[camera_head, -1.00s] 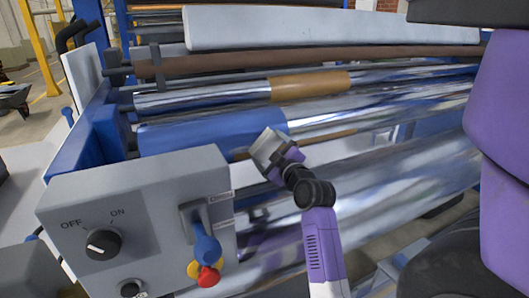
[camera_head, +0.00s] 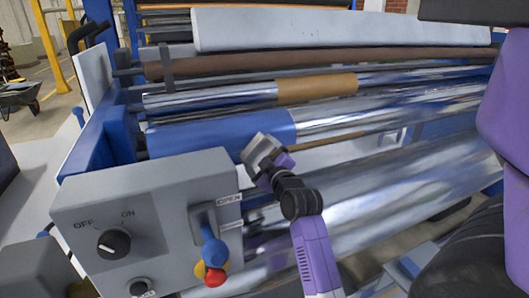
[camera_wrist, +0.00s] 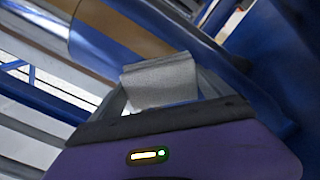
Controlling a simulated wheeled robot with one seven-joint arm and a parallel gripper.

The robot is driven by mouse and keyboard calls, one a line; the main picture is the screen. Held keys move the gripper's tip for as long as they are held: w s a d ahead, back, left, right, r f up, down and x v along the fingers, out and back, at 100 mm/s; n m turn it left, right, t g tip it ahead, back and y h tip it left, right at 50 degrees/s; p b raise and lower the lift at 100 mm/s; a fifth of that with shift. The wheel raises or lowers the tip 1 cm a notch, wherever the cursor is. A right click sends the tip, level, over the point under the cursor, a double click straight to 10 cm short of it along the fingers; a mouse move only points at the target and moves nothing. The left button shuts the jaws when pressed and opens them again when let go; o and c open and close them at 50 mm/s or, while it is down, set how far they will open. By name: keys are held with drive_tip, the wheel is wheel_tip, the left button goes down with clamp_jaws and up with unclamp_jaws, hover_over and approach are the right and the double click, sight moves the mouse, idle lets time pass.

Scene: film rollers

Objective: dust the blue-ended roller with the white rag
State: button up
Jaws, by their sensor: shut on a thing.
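The blue-ended roller (camera_head: 220,132) lies across the machine in the head view, blue at its left end and shiny metal to the right. My gripper (camera_head: 262,154) is at the front of the blue part, near where it meets the metal. It is shut on the white rag (camera_head: 263,147), which looks like a light grey folded pad. In the wrist view the rag (camera_wrist: 160,84) sits between the fingers, with blue roller surface (camera_wrist: 228,75) behind it. I cannot tell whether the rag touches the roller.
A grey control box (camera_head: 150,220) with a knob and a blue-and-red lever stands at front left. A roller with a tan band (camera_head: 316,89) lies behind the blue-ended one. A large shiny roller (camera_head: 410,195) runs below at right.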

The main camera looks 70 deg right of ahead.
sight(234, 153)
drive_tip(key=shift+w+a+p, duration=0.2)
drive_tip(key=shift+w+a, duration=1)
drive_tip(key=shift+w, duration=0.2)
drive_tip(key=shift+w+a+p, duration=0.15)
drive_tip(key=shift+w+a, duration=1)
drive_tip(key=shift+w, duration=0.2)
drive_tip(key=v, duration=0.6)
drive_tip(key=shift+s, duration=0.15)
drive_tip(key=v, duration=0.2)
drive_tip(key=shift+s+a, duration=0.3)
